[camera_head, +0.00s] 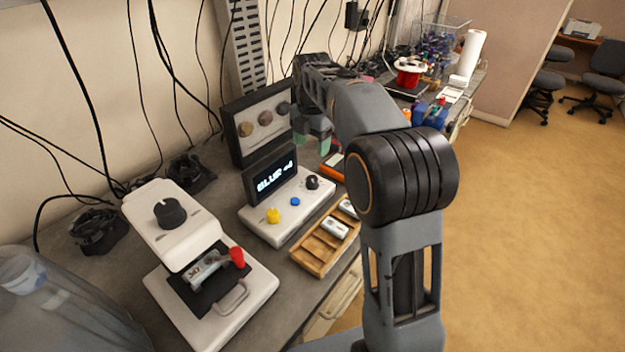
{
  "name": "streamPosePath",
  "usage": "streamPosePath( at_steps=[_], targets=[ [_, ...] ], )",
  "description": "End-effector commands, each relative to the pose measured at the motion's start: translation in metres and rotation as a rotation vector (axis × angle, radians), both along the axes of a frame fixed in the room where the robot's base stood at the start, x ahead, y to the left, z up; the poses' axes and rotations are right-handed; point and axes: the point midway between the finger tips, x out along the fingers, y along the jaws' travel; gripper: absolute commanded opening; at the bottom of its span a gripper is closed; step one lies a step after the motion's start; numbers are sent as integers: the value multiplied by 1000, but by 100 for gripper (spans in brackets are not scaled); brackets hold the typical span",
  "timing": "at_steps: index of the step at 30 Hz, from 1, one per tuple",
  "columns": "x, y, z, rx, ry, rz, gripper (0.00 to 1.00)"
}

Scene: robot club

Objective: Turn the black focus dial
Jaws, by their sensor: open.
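A large black dial (170,212) sits on the sloped top of the white device (150,240) at the left. A smaller black knob (312,182) sits on the white console (270,232), beside a blue button (295,201) and a yellow knob (272,215). I cannot tell by a label which is the focus dial. The console's dark screen (271,178) shows text like "BLUR" and a number. My gripper (314,132) is open and empty, with greenish fingertips, behind and above the console. It is apart from both black dials; my arm partly hides it.
A dark panel with three round discs (262,122) stands behind the screen. A red-tipped lever (236,257) and a metal handle (232,297) are on the left device. Cables hang along the wall.

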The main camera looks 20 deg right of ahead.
Motion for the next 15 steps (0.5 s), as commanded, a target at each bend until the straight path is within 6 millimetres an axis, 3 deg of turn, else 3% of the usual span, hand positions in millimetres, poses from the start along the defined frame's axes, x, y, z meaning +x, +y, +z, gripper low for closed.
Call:
streamPosePath(
  at_steps=[15],
  targets=[
    [-1, -1, -95, -2, 2, -1, 66]
  ],
)
